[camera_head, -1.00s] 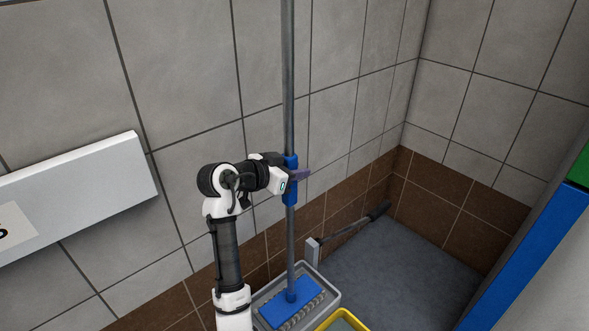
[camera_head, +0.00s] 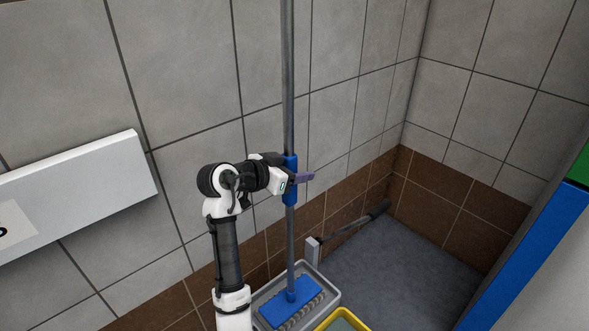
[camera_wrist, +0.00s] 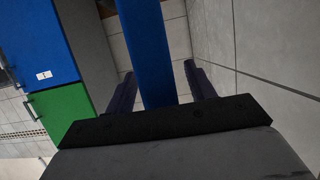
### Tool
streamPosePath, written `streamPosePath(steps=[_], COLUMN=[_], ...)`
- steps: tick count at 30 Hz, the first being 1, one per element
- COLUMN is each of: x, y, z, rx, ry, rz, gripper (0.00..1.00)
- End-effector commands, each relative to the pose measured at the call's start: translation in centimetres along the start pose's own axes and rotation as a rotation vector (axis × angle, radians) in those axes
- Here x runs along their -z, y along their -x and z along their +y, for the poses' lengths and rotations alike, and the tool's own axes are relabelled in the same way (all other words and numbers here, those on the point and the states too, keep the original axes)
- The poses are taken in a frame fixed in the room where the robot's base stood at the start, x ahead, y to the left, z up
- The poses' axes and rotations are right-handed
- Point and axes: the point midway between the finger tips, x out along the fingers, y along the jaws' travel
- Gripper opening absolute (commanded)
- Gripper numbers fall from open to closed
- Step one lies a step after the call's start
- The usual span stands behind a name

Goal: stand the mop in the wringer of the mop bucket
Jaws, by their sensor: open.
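The mop has a long grey handle (camera_head: 288,70) with a blue grip sleeve, and stands upright. Its blue mop head (camera_head: 291,305) is down in the grey wringer (camera_head: 332,291) of the mop bucket. The yellow bucket rim (camera_head: 342,318) shows at the bottom edge; the rest of the bucket is out of frame. My gripper (camera_head: 300,178) is at the blue sleeve. In the wrist view its two dark fingers (camera_wrist: 160,88) stand apart on either side of the blue sleeve (camera_wrist: 150,50), with gaps visible on both sides.
A dark wringer lever (camera_head: 350,224) sticks out to the right of the wringer. A white wall panel (camera_head: 80,200) is at left. Tiled walls stand behind and at right. A blue and green cabinet (camera_head: 530,255) is at right. Grey floor (camera_head: 400,275) is free between.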

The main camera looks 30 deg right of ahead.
Motion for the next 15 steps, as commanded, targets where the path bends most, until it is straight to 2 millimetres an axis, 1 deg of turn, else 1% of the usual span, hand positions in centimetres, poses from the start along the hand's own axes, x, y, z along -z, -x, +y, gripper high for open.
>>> streamPosePath(steps=[2,5,8,15], x=[0.0,0.0,-0.1,0.0], y=[0.4,1.6,3.5,9.1], z=[0.0,-0.1,-0.1,-0.1], rx=[0.001,0.004,0.005,0.006], ry=[0.000,0.000,-0.003,-0.003], rz=[0.002,0.003,0.003,0.004], gripper=[0.54,0.54,0.54,0.54])
